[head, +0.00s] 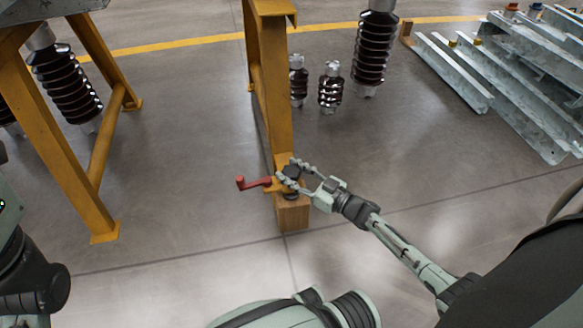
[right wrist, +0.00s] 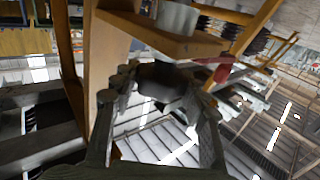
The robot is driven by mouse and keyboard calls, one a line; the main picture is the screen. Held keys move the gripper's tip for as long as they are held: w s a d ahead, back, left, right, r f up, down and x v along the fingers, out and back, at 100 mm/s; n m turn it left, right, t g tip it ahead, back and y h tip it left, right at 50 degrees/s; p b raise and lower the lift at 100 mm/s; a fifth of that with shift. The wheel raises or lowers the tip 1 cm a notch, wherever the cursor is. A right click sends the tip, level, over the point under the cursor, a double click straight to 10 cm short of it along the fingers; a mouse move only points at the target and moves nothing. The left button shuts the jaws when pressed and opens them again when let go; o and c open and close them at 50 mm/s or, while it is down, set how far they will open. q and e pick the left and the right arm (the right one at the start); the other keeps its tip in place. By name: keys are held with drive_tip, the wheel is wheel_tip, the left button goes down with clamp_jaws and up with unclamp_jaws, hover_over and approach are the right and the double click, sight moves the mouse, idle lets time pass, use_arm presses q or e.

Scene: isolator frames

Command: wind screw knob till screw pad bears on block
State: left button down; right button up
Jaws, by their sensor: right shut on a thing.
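The screw knob (head: 291,172) is a small dark knob at the foot of a yellow leg (head: 274,110) in the head view. My right gripper (head: 287,172) is shut on it, with its fingers on either side. In the right wrist view the dark knob (right wrist: 162,80) sits between the fingertips, close to a yellow bracket plate (right wrist: 165,38). The block (head: 293,214) is wooden and stands on the floor below the knob. My left gripper is out of view.
A red crank handle (head: 252,183) sticks out left of the knob, close to my fingers. Ribbed brown insulators (head: 331,89) stand behind the leg. Galvanised steel sections (head: 500,75) lie at the back right. Another yellow trestle (head: 66,130) stands left. The floor in front is clear.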

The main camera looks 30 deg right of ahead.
sight(297, 178)
drive_tip(key=shift+m+t+h+p, duration=0.45)
drive_tip(key=shift+m+h, duration=0.6)
drive_tip(key=shift+h, duration=0.5)
drive_tip(key=shift+m+t+h+p, duration=0.45)
drive_tip(key=shift+m+h, duration=0.6)
drive_tip(key=shift+h, duration=0.5)
drive_tip(key=o, duration=1.2)
drive_tip(key=shift+s, duration=0.1)
drive_tip(key=s, duration=0.7)
drive_tip(key=shift+s+d, duration=0.15)
drive_tip(key=shift+d, duration=0.1)
drive_tip(key=shift+d, duration=0.1)
